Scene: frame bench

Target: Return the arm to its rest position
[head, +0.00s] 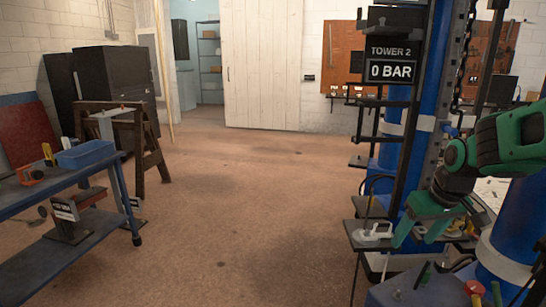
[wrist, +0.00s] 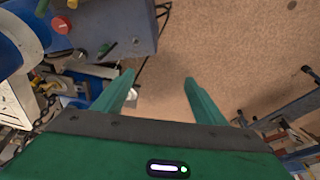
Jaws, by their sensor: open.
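My arm is green and reaches in from the right edge of the head view. My gripper (head: 420,230) points downward beside the blue tower, near its small shelves. In the wrist view my gripper (wrist: 160,85) shows two green fingers spread apart, with nothing between them but the floor beyond. The gripper is open and empty. The rest of the arm is cut off by the right edge of the head view.
The blue tower (head: 412,130) with a "TOWER 2, 0 BAR" display (head: 388,62) stands close to the arm. A small shelf (head: 370,240) juts out beside the gripper. A blue workbench (head: 60,185) with a blue bin (head: 86,154) is at left. The middle floor is clear.

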